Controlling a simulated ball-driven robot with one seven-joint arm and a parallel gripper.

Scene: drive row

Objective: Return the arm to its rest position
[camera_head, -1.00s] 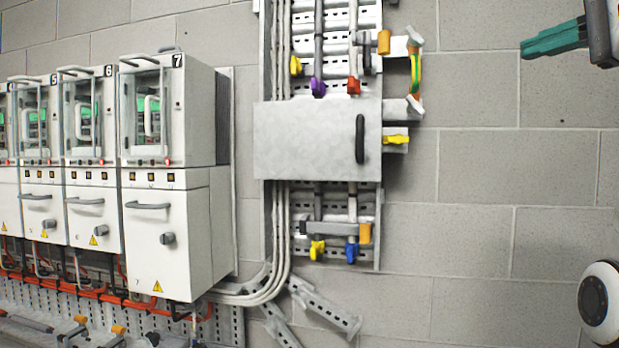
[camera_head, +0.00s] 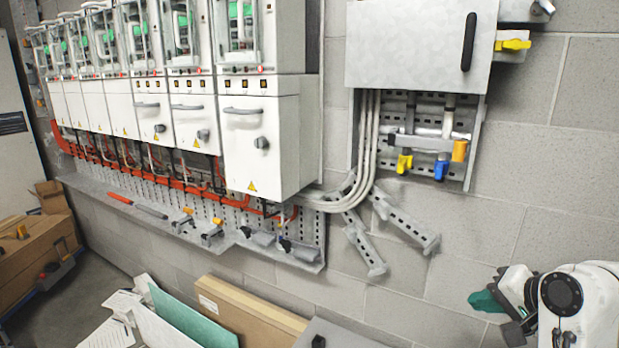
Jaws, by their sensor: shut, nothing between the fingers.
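My arm shows at the lower right of the head camera view, folded close in front of the block wall. It is white with a round dark joint cap. My gripper (camera_head: 484,301), with teal fingers, points left at the arm's end. The fingers look closed together, with nothing held. It is apart from the wall fittings and touches nothing that I can see. Part of the arm is cut off by the right edge of the picture.
A row of white drive cabinets (camera_head: 262,141) lines the wall, above a perforated metal shelf (camera_head: 185,226) with tools. A grey metal box (camera_head: 410,48) hangs on the wall. Below are a cardboard box (camera_head: 250,315) and a teal panel (camera_head: 185,318).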

